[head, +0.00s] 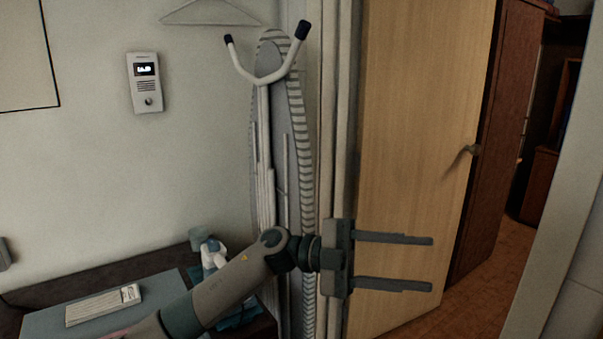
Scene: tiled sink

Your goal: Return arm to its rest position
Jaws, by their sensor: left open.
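My left arm comes in from the bottom left of the head view and reaches to the right. My left gripper (432,263) is open, with its two dark fingers spread one above the other and pointing right. Nothing is between the fingers. They show in front of the lower part of a light wooden door (415,120). My right gripper is not in the picture.
A folded ironing board (272,110) stands against the wall behind my forearm. A dark bench at lower left bears a grey board (165,292), a white keyboard-like item (104,305) and a spray bottle (212,256). An intercom (145,82) hangs on the wall. Brown floor shows at right.

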